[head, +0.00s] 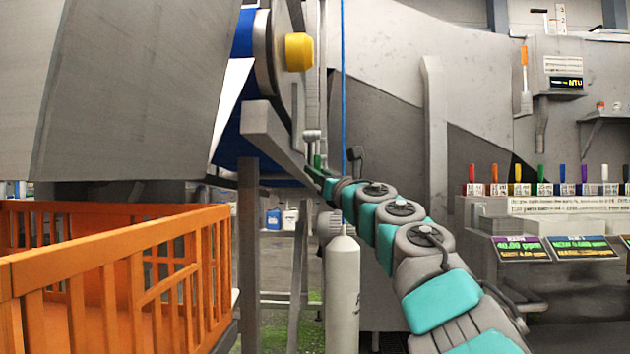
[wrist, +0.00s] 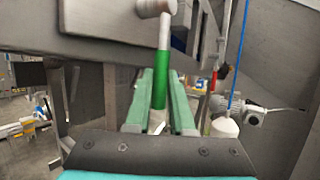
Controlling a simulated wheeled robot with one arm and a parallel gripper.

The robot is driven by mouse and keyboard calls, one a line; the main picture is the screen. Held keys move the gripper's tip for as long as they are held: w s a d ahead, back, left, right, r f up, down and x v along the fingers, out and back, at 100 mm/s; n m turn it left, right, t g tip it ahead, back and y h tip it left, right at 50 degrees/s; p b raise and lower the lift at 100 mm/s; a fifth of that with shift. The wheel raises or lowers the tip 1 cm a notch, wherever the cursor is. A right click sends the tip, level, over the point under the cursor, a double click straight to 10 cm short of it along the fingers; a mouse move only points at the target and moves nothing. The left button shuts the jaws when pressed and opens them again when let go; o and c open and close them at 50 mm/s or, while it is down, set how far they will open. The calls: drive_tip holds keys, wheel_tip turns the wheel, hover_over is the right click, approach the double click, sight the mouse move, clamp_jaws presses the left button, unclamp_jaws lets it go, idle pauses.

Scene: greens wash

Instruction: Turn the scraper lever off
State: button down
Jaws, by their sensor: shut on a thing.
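The scraper lever has a green grip (wrist: 161,88) and a grey shaft, and it hangs down from a round grey pivot (wrist: 155,7) on the metal frame. In the wrist view, my gripper (wrist: 162,78) has its two green fingers on either side of the grip, shut on it. In the head view, the pivot (head: 312,135) and a bit of the green grip (head: 317,161) show small beyond the frame's beam. My gripper (head: 315,174) is there at the end of my outstretched arm, its fingertips partly hidden. The lever's lower end is partly hidden between the fingers.
An orange slatted crate (head: 120,250) stands at the left. A blue belt end with a yellow knob (head: 299,52) is above the frame. A blue cord (head: 343,90) hangs near my arm. A pale cylinder (head: 342,290) stands beside my arm. A red handle (wrist: 213,82) is right of the lever.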

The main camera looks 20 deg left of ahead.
drive_tip(key=shift+w+f+n+y+b, duration=0.1)
drive_tip(key=shift+w+n+y+b, duration=0.1)
drive_tip(key=shift+n+y+b, duration=0.15)
drive_tip(key=c, duration=0.8)
unclamp_jaws()
drive_tip(key=shift+b+v, duration=1.1)
drive_tip(key=shift+v, duration=2.75)
